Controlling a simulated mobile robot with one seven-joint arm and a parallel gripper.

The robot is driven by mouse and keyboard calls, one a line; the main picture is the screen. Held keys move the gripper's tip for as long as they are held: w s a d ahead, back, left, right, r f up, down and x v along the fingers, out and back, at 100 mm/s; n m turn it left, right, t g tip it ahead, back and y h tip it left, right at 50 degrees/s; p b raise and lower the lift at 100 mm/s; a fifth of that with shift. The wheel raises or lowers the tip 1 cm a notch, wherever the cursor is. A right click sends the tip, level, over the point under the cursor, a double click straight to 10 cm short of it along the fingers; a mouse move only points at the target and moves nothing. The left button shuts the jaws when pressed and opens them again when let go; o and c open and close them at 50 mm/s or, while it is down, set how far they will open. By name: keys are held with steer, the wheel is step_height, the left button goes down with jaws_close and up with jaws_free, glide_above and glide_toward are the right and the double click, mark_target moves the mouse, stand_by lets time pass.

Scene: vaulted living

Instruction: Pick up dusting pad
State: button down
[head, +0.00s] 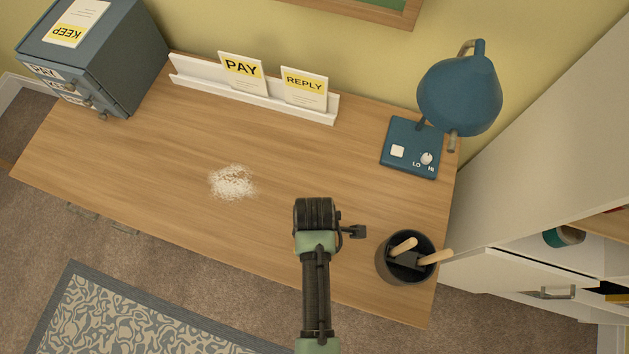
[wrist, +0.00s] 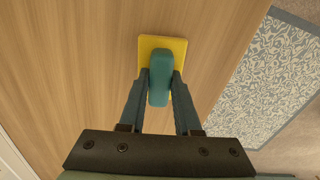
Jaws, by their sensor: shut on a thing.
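The dusting pad (wrist: 162,41) shows in the wrist view as a yellow square with a rounded teal handle. My gripper (wrist: 160,79) has its two blue fingers closed on the sides of the handle. The pad is over the wooden desk (wrist: 80,60), near its edge; I cannot tell whether it rests on the desk or is lifted. In the head view my arm covers both the pad and the fingers, above the front right part of the desk (head: 130,155).
White powder (head: 232,183) lies mid-desk. A dark cup (head: 393,268) with wooden-handled tools stands right of my arm. A blue lamp (head: 458,95), a white rack (head: 254,97) with PAY and REPLY cards, and a blue drawer box (head: 125,65) line the back. The desk's left front is clear.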

step_height(320, 180, up, 10)
steer(key=shift+r+p, duration=0.1)
steer(key=shift+p, duration=0.25)
